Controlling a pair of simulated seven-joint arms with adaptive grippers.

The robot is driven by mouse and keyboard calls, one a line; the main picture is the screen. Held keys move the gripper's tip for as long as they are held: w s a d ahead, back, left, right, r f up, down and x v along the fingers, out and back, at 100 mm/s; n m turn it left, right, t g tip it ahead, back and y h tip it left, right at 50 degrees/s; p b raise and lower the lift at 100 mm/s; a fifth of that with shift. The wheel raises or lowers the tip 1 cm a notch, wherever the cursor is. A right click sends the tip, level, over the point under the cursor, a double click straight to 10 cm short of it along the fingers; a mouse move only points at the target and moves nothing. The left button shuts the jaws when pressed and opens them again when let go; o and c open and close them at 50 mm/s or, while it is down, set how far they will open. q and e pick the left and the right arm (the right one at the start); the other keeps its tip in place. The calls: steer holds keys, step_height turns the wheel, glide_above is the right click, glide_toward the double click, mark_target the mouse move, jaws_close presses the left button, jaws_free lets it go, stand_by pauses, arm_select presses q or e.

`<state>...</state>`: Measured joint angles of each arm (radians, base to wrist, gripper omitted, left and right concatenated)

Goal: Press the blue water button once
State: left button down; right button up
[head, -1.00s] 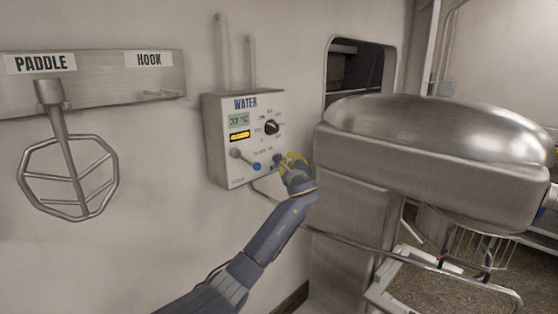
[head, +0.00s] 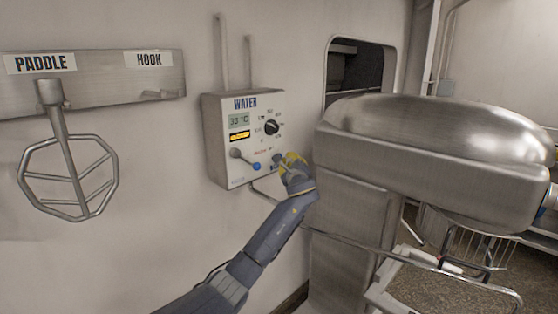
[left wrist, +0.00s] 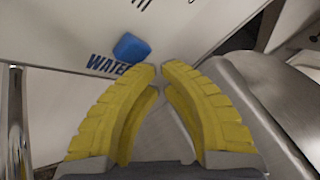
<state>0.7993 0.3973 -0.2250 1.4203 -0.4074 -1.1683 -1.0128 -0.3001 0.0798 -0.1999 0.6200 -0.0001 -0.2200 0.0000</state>
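The blue water button (head: 256,166) is on the lower front of the white WATER control box (head: 215,150) on the wall. In the left wrist view the blue button (left wrist: 131,48) stands out from the panel, above and left of my fingertips, beside the word WATER. My left gripper (head: 279,158) is at the box's lower right, to the right of the button and apart from it. In the left wrist view its yellow fingers (left wrist: 161,68) come together at the tips with nothing held. My right gripper is not in view.
A large metal mixer (head: 430,160) stands close to the right of my left gripper. A paddle (head: 68,175) hangs from a wall rack (head: 105,85) at left. The wall between is clear.

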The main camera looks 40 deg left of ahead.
arm_select(q)
steer(key=shift+w+a, duration=0.15)
steer(key=shift+a, duration=0.7)
stand_by(1.1)
steer(key=shift+d, duration=0.2)
steer(key=shift+s+d, duration=0.2)
steer(key=shift+d, duration=0.55)
steer(key=shift+d, duration=0.15)
steer(key=shift+s+d, duration=0.2)
steer(key=shift+d, duration=1)
steer(key=shift+s+d, duration=0.2)
steer(key=shift+d, duration=0.95)
